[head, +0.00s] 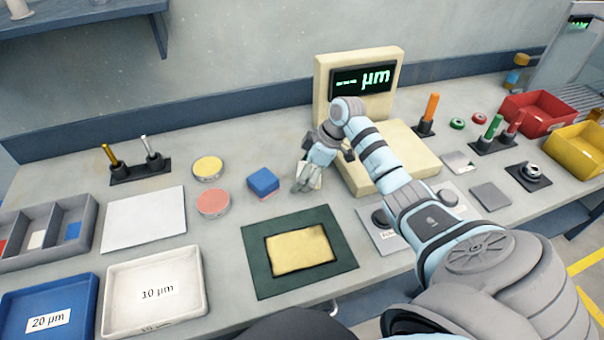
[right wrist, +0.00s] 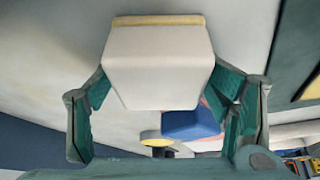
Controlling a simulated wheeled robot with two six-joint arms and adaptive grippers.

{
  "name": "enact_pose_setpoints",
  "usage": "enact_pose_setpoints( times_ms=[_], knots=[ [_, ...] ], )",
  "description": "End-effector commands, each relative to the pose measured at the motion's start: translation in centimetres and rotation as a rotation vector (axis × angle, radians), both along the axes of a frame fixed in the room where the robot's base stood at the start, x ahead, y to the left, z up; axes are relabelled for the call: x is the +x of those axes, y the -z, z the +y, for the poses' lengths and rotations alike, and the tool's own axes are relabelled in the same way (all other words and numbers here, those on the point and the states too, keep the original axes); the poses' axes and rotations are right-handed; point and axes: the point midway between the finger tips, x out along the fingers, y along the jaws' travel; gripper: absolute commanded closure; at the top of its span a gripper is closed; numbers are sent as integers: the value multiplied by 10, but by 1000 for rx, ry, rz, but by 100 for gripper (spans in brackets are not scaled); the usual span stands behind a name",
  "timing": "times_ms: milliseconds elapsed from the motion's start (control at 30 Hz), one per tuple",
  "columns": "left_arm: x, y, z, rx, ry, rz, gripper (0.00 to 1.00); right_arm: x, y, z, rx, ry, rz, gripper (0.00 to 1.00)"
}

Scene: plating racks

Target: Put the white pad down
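The white pad (right wrist: 158,68) fills the upper middle of the right wrist view, a pale block with a yellowish strip along its far edge. My right gripper (right wrist: 165,85) has its green fingers on both sides of the pad and is shut on it. In the head view the right gripper (head: 308,182) is in front of the cream gauge with the "µm" display, right of the blue block. Only a small pale part of the pad (head: 316,180) shows there. I cannot tell how high it is above the table. My left gripper is not in view.
The blue block (head: 263,182), a yellow disc (head: 207,168) and a pink disc (head: 213,202) lie left of the gripper. A green mat (head: 260,267) with a yellow sheet is in front. A white plate (head: 144,219) and the 10 µm tray (head: 113,322) are further left. The gauge (head: 412,140) stands close behind.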

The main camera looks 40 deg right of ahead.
Motion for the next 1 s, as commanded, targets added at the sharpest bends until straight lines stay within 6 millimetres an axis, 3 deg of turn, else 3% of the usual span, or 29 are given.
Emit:
enact_pose_setpoints(
  times_ms=[167,267,500,633,767,1000],
  knots=[
    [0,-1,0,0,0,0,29,1,-5,0,0,-1,-2,28],
    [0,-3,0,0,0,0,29,-1,-22,-2,-1,-1,-4,28],
    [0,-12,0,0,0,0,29,-21,-85,-24,-4,1,-5,28],
    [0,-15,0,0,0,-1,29,-30,-111,-32,-1,0,-4,28],
    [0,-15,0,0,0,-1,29,-34,-121,-35,0,-1,-3,28],
    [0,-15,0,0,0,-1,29,-35,-122,-36,2,-2,-3,28]
  ],
)
